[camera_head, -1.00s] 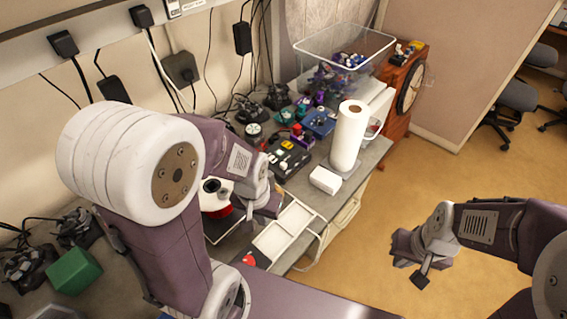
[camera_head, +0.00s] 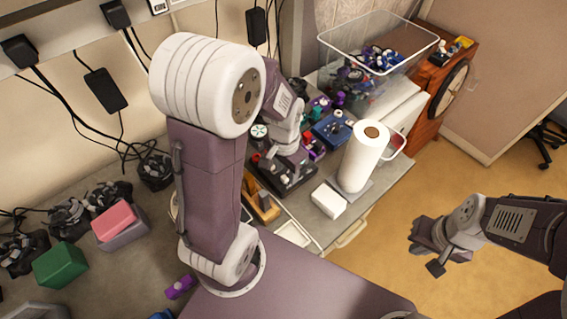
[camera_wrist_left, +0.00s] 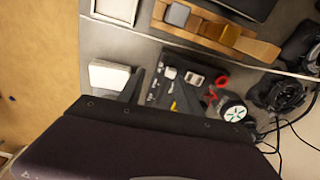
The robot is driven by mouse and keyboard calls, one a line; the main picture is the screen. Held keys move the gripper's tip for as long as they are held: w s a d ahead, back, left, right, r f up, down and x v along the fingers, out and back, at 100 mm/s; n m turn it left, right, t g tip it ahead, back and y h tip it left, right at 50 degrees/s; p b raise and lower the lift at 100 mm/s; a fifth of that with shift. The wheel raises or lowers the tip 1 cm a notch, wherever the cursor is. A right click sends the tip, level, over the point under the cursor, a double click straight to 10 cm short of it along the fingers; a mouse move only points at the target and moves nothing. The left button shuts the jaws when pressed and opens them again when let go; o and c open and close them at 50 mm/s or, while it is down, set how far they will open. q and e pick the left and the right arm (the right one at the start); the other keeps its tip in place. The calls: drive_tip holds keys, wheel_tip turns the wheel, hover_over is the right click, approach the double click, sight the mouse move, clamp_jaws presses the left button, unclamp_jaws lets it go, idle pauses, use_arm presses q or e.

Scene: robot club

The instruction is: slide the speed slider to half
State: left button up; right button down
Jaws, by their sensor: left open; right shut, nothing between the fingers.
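A dark control panel (camera_head: 300,178) lies on the bench under my left gripper (camera_head: 284,160). In the left wrist view, the panel (camera_wrist_left: 158,92) carries small white, yellow and red parts. I cannot tell which part is the speed slider or where it stands. My left gripper is open over the panel, its fingers (camera_wrist_left: 160,88) partly hidden by the gripper body. I cannot tell whether they touch anything. My right gripper (camera_head: 437,258) is shut and empty, out over the floor at the right.
A paper towel roll (camera_head: 360,158) and a white box (camera_head: 328,201) stand right of the panel. A wooden stepped block (camera_head: 262,206) is in front of it. A clear bin (camera_head: 375,50) stands behind. A green block (camera_head: 61,264) lies at the left.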

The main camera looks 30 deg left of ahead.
sight(283, 179)
use_arm(q)
drive_tip(key=w+a+m+p, duration=0.1)
drive_tip(key=w+a+p, duration=0.1)
drive_tip(key=shift+w+a+r+g, duration=0.1)
drive_tip(key=shift+w+a+g, duration=0.2)
drive_tip(key=shift+g, duration=0.1)
drive_tip(key=shift+f, duration=0.35)
wheel_tip(283, 179, down, 8)
drive_tip(key=shift+s+f+p, duration=0.1)
drive_tip(key=shift+f+p, duration=0.05)
drive_tip(key=shift+p, duration=0.2)
drive_tip(key=shift+d, duration=0.15)
use_arm(e)
drive_tip(key=r, duration=0.2)
drive_tip(key=d+r, duration=0.1)
drive_tip(key=shift+s+r, duration=0.25)
use_arm(q)
clamp_jaws()
use_arm(e)
drive_tip(key=shift+a, duration=0.1)
use_arm(q)
drive_tip(key=shift+s, duration=0.1)
